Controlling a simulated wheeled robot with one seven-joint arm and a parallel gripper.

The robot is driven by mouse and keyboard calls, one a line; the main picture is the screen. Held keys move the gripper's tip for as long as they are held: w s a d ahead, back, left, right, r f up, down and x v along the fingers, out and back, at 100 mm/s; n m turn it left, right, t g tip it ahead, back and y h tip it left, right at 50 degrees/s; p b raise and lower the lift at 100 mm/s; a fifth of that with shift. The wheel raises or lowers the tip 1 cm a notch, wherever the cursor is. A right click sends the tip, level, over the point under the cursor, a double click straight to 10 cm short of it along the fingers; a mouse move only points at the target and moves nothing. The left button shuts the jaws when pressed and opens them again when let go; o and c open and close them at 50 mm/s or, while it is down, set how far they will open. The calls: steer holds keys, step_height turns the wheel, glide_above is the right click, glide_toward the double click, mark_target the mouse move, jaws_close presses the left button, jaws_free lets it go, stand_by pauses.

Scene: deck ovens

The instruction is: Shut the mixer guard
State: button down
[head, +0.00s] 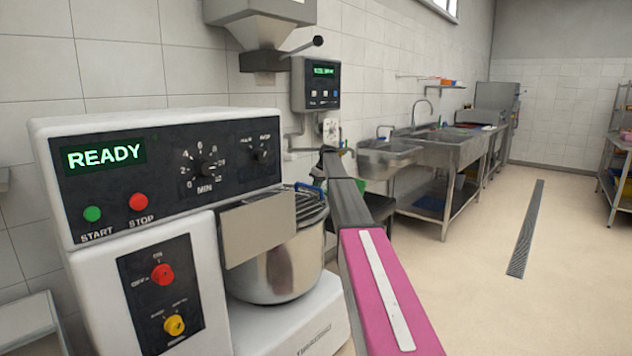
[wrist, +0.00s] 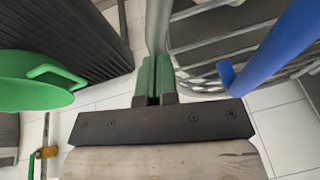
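The mixer (head: 180,200) stands at the left with a lit READY panel and a steel bowl (head: 275,265). Its wire guard (head: 312,210) shows at the top of the bowl, partly hidden by the mixer body and my arm. I cannot tell how far open it is. In the wrist view, the guard's bars (wrist: 225,45) are at the right, with a thick blue handle (wrist: 272,50) in front of them. My gripper (wrist: 155,75) has its green fingers close together, left of the handle and apart from it. A grey tube (wrist: 157,25) lies just beyond the fingertips. The head view does not show the fingers clearly.
In the wrist view, a green round object with a handle (wrist: 40,80) and a dark ribbed surface (wrist: 65,40) are at the left. Steel sinks (head: 440,150) line the wall beyond the mixer. The floor (head: 470,290) at the right is clear, with a drain grate (head: 525,230).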

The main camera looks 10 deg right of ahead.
steer(key=shift+s+f, duration=0.1)
steer(key=shift+f, duration=0.35)
steer(key=shift+r, duration=0.1)
